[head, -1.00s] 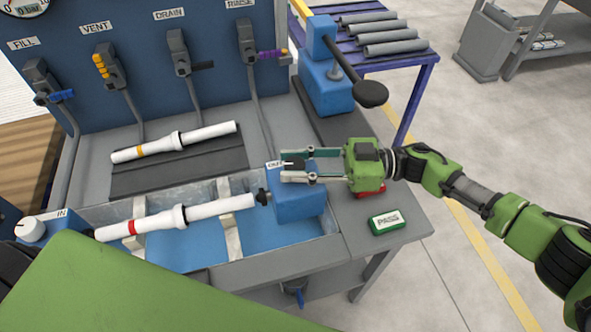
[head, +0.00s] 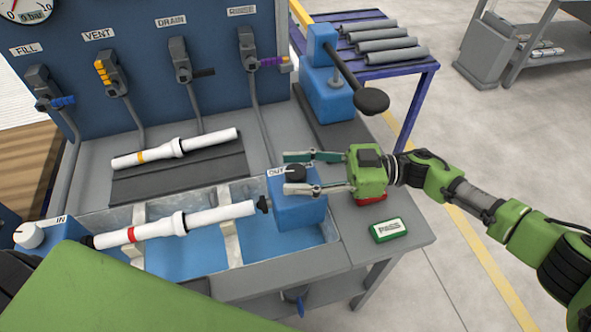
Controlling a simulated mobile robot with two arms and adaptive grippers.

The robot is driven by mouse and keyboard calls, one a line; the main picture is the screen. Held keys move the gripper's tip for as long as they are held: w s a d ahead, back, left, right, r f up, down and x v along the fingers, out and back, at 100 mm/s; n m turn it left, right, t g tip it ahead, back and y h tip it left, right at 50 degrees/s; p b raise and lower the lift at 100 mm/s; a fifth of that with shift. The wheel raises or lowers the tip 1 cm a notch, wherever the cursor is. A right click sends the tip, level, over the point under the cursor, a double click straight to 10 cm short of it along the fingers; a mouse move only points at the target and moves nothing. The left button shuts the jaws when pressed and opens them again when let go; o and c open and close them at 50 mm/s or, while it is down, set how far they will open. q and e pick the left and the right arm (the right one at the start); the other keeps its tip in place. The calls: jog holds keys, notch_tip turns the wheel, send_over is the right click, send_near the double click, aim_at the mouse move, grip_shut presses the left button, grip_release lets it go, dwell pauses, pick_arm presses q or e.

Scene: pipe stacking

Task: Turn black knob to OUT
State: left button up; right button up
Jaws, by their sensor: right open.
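My right gripper (head: 285,173) reaches in from the right over this block. I cannot tell whether either finger touches the knob. My left gripper is not in view.
A white pipe with a red band (head: 200,217) lies across the trough (head: 300,255). Another with a yellow band (head: 205,142) lies on the dark mat behind. A white knob (head: 28,235) marked IN is at left. A green PASS stamp (head: 388,230) and a lever press (head: 325,95) stand at right.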

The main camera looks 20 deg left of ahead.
jog(key=v, duration=1.1)
jog(key=shift+d, duration=0.3)
jog(key=shift+w, duration=0.1)
